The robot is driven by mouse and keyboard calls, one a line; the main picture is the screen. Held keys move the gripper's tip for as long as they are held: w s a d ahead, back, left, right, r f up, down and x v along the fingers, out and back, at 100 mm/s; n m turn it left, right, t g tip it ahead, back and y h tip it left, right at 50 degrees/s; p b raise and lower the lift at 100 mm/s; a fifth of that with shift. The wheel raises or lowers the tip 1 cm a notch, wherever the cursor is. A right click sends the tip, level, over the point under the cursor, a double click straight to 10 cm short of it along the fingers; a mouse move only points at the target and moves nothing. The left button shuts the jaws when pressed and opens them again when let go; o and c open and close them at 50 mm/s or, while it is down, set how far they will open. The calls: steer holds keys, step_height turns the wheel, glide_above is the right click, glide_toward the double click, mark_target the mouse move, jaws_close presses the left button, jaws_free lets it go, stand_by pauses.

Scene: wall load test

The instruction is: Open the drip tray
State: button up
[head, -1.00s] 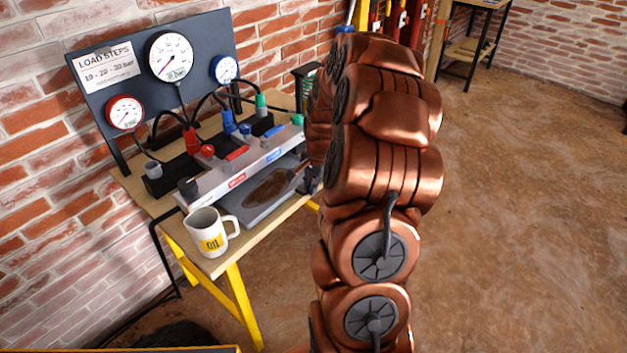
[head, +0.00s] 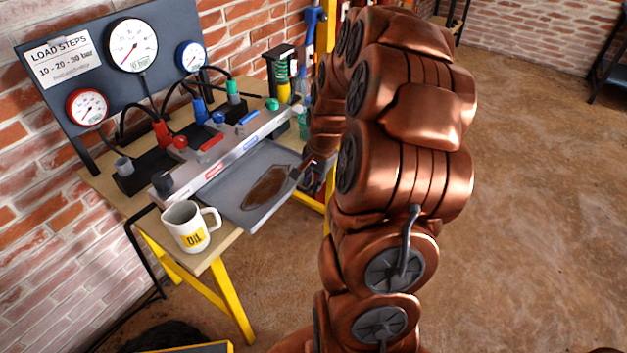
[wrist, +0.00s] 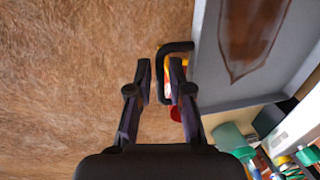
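The grey drip tray (head: 232,197) sticks out from under the pale valve rail on the bench in the head view, with a brown oil stain on its floor. In the wrist view the tray (wrist: 209,62) fills the upper right. Its dark U-shaped handle (wrist: 161,80) points toward the open floor side. My gripper (wrist: 160,72) is open, one finger on each side of the handle bar, with small gaps visible. In the head view my gripper (head: 299,174) is at the tray's right front edge, and the handle is hard to make out there.
A white mug (head: 186,228) stands at the bench's front left corner, close to the tray. The valve rail (head: 215,165) runs above the tray. A gauge board (head: 105,75) stands behind. Green and red items (wrist: 232,140) lie near my gripper's right side. The floor to the right is clear.

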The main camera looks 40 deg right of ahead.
steer(key=shift+o, duration=1)
steer(key=shift+r, duration=0.1)
step_height(320, 180, up, 12)
steer(key=s, duration=0.2)
steer(key=shift+d, duration=0.25)
